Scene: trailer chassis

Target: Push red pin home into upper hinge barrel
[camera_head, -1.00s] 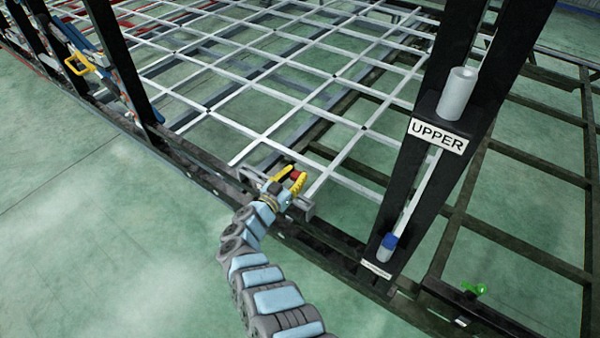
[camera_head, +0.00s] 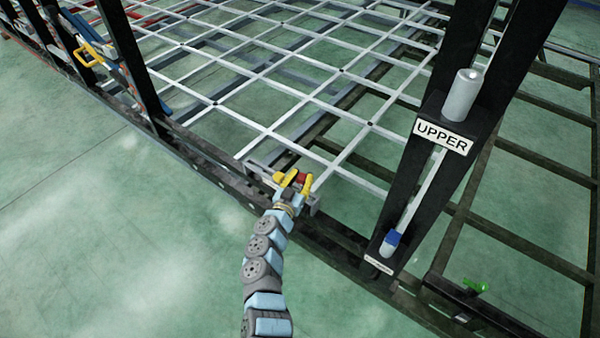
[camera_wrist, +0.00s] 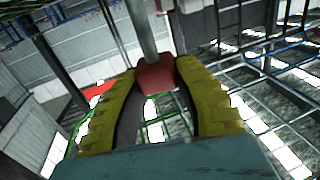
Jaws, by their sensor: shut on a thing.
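My gripper (camera_head: 296,181) has yellow fingers and is shut on the red pin (camera_head: 303,177). In the wrist view, the fingers (camera_wrist: 161,72) grip the sides of the pin's red head (camera_wrist: 156,77), and a grey shaft (camera_wrist: 141,28) extends away from it. The upper hinge barrel (camera_head: 461,97) is a pale grey upright cylinder on a dark bracket with the sign "UPPER" (camera_head: 443,137). It stands well to the right of my gripper and higher on the post. The barrel does not clearly show in the wrist view.
A grey holder (camera_head: 315,203) is at the chassis edge beside my gripper. Below the upper bracket, a pale rod (camera_head: 424,189) runs down to a blue piece (camera_head: 393,238) near a small lower sign. A green item (camera_head: 476,286) lies at right. Open floor (camera_head: 120,230) is at left.

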